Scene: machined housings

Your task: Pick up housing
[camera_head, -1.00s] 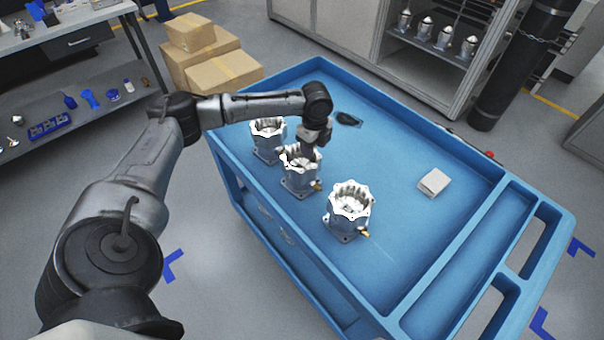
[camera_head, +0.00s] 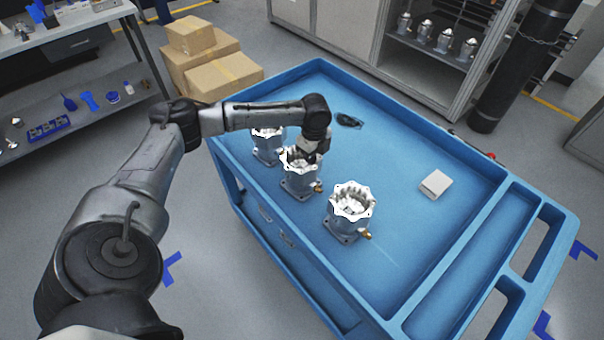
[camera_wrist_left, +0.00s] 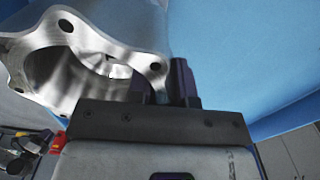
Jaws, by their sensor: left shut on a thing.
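Three silver machined housings with scalloped, flanged rims stand upright in a row on the blue cart top: a back one (camera_head: 268,148), a middle one (camera_head: 299,180) and a near one (camera_head: 349,208). My left gripper (camera_head: 311,157) is at the rim of the middle housing, shut on its wall. In the left wrist view the housing's bolt-holed rim and open bore (camera_wrist_left: 85,45) fill the upper left, and the dark gripper fingers (camera_wrist_left: 165,85) are at the rim's edge. The fingertips are partly hidden in the head view. The middle housing stands on the cart.
The blue cart (camera_head: 410,180) has a raised rim and side slots at right. A small white box (camera_head: 435,184) and a dark object (camera_head: 349,120) lie on it. The cart's right part is mostly clear. Cardboard boxes (camera_head: 215,75) stand behind.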

